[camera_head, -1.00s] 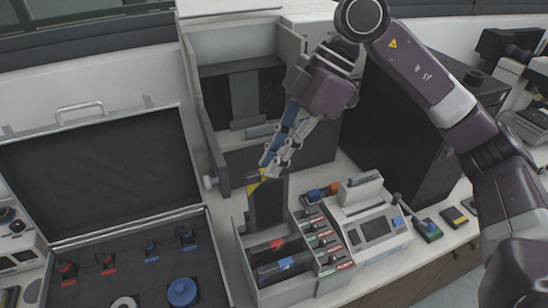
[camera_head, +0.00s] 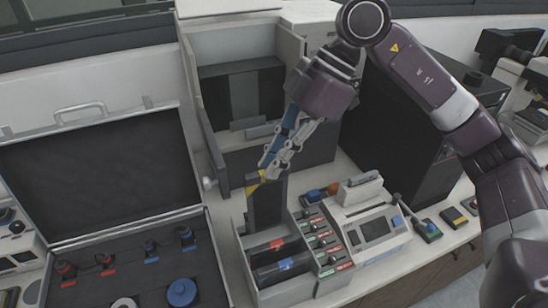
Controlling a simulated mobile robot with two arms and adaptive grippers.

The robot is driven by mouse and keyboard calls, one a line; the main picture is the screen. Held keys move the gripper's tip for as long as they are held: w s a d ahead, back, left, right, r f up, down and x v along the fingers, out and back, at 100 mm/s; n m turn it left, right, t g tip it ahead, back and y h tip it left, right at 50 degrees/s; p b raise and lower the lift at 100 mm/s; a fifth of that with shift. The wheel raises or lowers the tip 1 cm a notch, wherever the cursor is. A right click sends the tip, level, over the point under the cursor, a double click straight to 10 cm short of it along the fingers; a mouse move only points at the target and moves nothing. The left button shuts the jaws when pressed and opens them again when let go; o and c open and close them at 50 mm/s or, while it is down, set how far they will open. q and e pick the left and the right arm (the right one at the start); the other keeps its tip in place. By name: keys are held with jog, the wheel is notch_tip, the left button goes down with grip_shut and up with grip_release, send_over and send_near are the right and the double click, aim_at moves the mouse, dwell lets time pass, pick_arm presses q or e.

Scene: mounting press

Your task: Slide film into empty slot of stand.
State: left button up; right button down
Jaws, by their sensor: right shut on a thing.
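My right gripper (camera_head: 264,178) points downward and is shut on the film (camera_head: 266,205), a dark upright flat piece. The film's lower end is at the back of the grey stand (camera_head: 242,258); I cannot tell whether it is inside a slot. In front of it the stand holds dark pieces, one with a red tag (camera_head: 277,244) and one with a blue tag (camera_head: 286,264). The slot under the film is hidden. My left gripper is not in view.
An open case (camera_head: 215,258) with red and blue parts lies at the left. A white device (camera_head: 375,228) and a switch row (camera_head: 322,240) stand right of the stand. A grey cabinet (camera_head: 300,150) with an open door is behind, a black box (camera_head: 400,130) at right.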

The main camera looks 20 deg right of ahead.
jog(key=b, duration=0.4)
send_over(274, 217)
jog(key=shift+w+f, duration=0.1)
jog(key=shift+f, duration=3.65)
jog(key=shift+f+b, duration=2.7)
jog(key=shift+f, duration=1.85)
jog(key=c, duration=1.9)
grip_release()
jog(key=shift+d+r, duration=0.1)
jog(key=v, duration=1.2)
